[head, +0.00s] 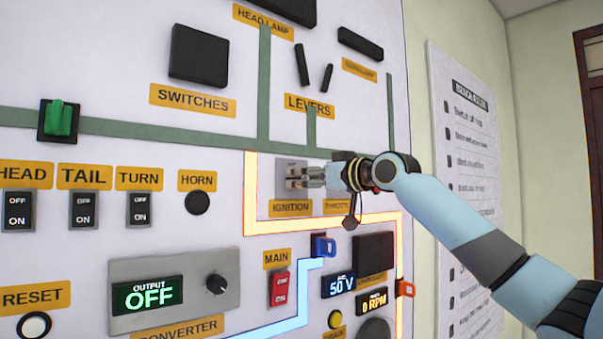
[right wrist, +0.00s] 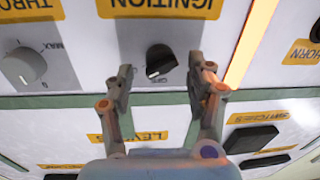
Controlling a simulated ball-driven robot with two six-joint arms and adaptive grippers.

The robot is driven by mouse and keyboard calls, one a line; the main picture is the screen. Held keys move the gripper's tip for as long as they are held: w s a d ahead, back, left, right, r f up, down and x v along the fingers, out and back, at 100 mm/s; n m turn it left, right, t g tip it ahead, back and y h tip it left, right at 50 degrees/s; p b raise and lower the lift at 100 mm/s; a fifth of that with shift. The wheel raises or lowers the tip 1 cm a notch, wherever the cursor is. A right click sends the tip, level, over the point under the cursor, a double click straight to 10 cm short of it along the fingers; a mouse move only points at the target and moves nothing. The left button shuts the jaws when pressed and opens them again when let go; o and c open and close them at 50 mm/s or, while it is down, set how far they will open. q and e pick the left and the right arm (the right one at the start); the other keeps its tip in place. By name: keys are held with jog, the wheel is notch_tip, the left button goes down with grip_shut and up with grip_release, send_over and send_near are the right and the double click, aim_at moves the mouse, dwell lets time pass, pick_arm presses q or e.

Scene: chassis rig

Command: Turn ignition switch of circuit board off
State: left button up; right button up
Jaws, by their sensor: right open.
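The ignition switch (right wrist: 161,58) is a black rotary knob on a grey plate, shown upside down in the right wrist view with a small white mark and an "OFF" print near it. In the head view its plate (head: 290,163) sits above the yellow "IGNITION" label (head: 291,209); the knob itself is hidden there behind my fingers. My right gripper (head: 305,176) is in front of the plate. In the right wrist view the right gripper (right wrist: 160,68) is open, with one finger on each side of the knob and visible gaps. I cannot tell the knob's exact setting. My left gripper is not in view.
The grey throttle knob (right wrist: 22,66) is beside the ignition plate. A glowing yellow line (head: 250,190) runs along the other side. The red main switch (head: 281,288), blue connector (head: 325,247) and converter display (head: 148,295) are lower on the board.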

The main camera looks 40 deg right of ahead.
jog(key=shift+w+a, duration=0.15)
jog(key=shift+w, duration=0.7)
jog(key=c, duration=1.1)
jog(key=n+p, duration=0.1)
jog(key=n, duration=0.4)
jog(key=n+p, duration=0.2)
jog(key=n, duration=0.4)
jog(key=shift+a+r+g+h, duration=0.15)
jog(key=shift+g+h, duration=0.25)
jog(key=shift+n, duration=0.3)
